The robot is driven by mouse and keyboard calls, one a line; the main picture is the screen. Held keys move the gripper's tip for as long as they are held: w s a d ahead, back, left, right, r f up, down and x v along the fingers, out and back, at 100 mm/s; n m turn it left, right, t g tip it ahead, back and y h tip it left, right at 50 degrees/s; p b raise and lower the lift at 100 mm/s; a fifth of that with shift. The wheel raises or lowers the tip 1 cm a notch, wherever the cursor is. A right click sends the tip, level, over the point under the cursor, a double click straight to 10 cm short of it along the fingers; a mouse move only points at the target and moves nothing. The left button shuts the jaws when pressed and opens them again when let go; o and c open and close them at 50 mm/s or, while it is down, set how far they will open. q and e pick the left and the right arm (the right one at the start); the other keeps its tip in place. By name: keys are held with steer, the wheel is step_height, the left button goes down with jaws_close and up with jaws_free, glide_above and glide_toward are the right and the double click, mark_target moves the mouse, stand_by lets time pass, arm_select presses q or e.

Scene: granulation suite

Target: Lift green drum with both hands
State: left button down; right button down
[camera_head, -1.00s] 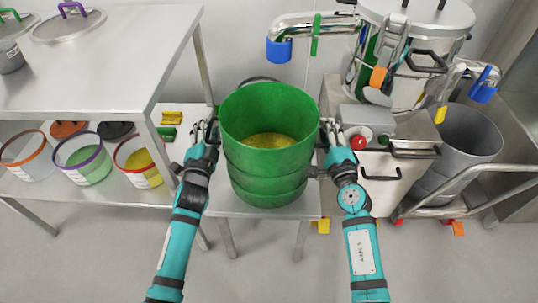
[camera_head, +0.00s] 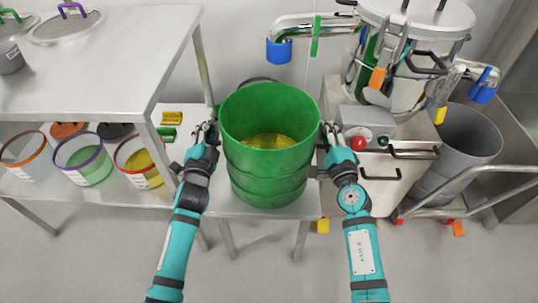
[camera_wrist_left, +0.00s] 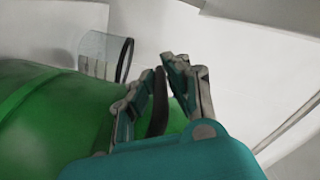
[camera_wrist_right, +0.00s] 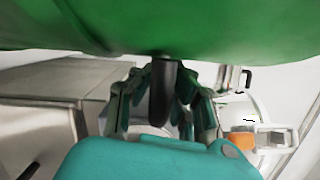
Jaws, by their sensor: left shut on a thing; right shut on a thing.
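The green drum (camera_head: 268,178) stands upright in the middle of the head view, open at the top, with yellow granules (camera_head: 270,141) inside. My left gripper (camera_head: 208,128) is at the drum's left side, shut on a dark handle (camera_wrist_left: 158,100) that shows between its fingers in the left wrist view. My right gripper (camera_head: 329,130) is at the drum's right side, shut on the other dark handle (camera_wrist_right: 163,92). The drum's green wall also fills the top of the right wrist view (camera_wrist_right: 190,28). The drum's underside is hidden from the head camera.
A small steel table (camera_head: 228,206) is under the drum. A steel shelf unit (camera_head: 120,70) with several small buckets is at left. A machine (camera_head: 385,150) with a red button is close at right, with a grey bin (camera_head: 465,145) on a trolley beyond it.

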arm_select(q)
steer(key=shift+w+r+p, duration=0.1)
steer(key=shift+r+p, duration=2.05)
steer(key=shift+r, duration=0.5)
steer(key=shift+a, duration=0.1)
